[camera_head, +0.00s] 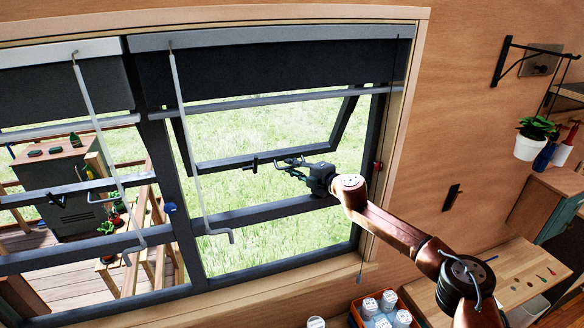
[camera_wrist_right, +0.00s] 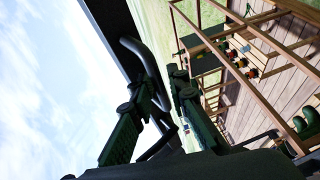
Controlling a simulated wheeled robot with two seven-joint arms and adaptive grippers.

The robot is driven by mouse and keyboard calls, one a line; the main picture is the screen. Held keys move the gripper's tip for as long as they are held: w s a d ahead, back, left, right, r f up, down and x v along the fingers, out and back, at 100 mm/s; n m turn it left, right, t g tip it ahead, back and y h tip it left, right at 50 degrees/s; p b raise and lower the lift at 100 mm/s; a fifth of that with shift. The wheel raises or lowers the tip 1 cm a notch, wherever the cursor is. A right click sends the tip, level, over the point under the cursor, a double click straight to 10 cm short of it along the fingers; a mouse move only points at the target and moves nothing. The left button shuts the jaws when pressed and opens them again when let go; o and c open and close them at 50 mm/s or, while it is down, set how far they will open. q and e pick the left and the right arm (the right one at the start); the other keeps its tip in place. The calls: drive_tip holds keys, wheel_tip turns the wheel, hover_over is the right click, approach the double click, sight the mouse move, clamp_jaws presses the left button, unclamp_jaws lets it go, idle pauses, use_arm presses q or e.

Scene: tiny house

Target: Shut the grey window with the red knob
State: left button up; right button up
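The grey window's sash (camera_head: 262,158) is tilted open outward in the head view, its lower bar hanging away from the fixed frame. A small dark handle (camera_head: 251,164) sits on that lower bar. The red knob (camera_head: 378,166) is on the right side of the frame. My right gripper (camera_head: 287,164) reaches through the opening by the lower bar, just right of the handle. In the right wrist view my right gripper (camera_wrist_right: 160,95) has its fingers apart, with a dark curved handle (camera_wrist_right: 146,62) running between them; contact cannot be told. My left gripper is out of view.
A second window section (camera_head: 75,190) is at the left, and grey rods (camera_head: 188,140) hang before the panes. A crate of jars (camera_head: 382,312) stands below the sill. A potted plant (camera_head: 535,140) is at the right. Outside are grass and a wooden deck.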

drive_tip(key=shift+c, duration=0.3)
drive_tip(key=shift+d, duration=0.1)
drive_tip(key=c, duration=0.3)
clamp_jaws()
drive_tip(key=shift+g+h, duration=0.4)
drive_tip(key=shift+g, duration=0.2)
drive_tip(key=s+p, duration=0.1)
drive_tip(key=p, duration=0.1)
drive_tip(key=s+d+p, duration=0.1)
drive_tip(key=s+p, duration=0.1)
drive_tip(key=p, duration=0.1)
drive_tip(key=s+d+f+p, duration=0.1)
drive_tip(key=s+p, duration=0.1)
drive_tip(key=shift+s+p, duration=0.1)
drive_tip(key=shift+p, duration=0.3)
